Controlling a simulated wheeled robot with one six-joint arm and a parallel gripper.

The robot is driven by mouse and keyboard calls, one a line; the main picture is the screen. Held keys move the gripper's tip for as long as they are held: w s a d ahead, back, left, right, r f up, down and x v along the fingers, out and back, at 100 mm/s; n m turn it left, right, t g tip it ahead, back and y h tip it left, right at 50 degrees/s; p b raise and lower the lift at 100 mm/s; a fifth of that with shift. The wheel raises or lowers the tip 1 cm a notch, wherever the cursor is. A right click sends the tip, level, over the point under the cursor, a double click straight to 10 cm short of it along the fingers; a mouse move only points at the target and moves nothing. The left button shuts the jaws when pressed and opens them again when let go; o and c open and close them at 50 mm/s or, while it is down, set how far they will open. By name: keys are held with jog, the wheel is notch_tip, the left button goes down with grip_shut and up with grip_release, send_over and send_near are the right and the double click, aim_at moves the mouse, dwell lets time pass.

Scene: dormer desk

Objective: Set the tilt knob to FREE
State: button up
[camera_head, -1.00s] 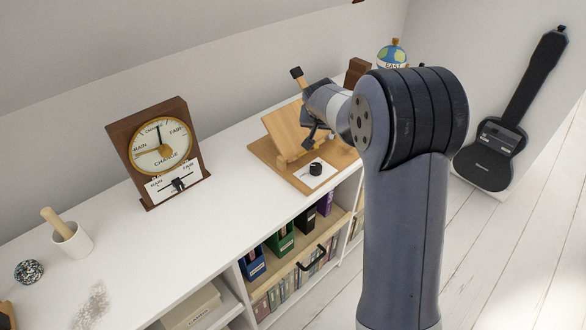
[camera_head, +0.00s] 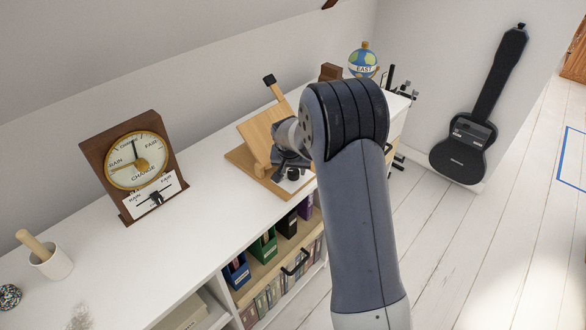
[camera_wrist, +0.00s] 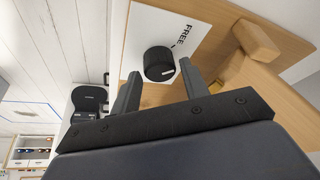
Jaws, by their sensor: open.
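The tilt knob (camera_wrist: 160,62) is a short black cylinder on a white plate (camera_wrist: 148,28). The plate lies on the wooden base of a tilted wooden stand (camera_head: 262,132). The word FREE (camera_wrist: 184,28) is printed on the plate near the knob, with a short dark mark between them. A small white mark shows on the knob. In the head view the knob (camera_head: 292,174) sits just below my gripper (camera_head: 284,162). In the wrist view my gripper (camera_wrist: 158,76) is open, its fingers on either side of the knob's near part. I cannot tell whether they touch it.
A barometer (camera_head: 137,160) stands at left on the white shelf top (camera_head: 200,210). A cup with a pestle (camera_head: 52,262) is nearer. A globe (camera_head: 363,60) stands behind the stand. A guitar case (camera_head: 470,140) leans on the wall.

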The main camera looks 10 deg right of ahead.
jog(key=shift+w+d+f, duration=0.1)
jog(key=shift+w+f, duration=0.05)
jog(key=shift+f, duration=0.2)
jog(key=c, duration=0.7)
jog(key=shift+n, duration=0.3)
jog(key=shift+d+n+y, duration=0.15)
jog(key=shift+n+y, duration=0.75)
jog(key=shift+n, duration=1)
jog(key=o, duration=0.7)
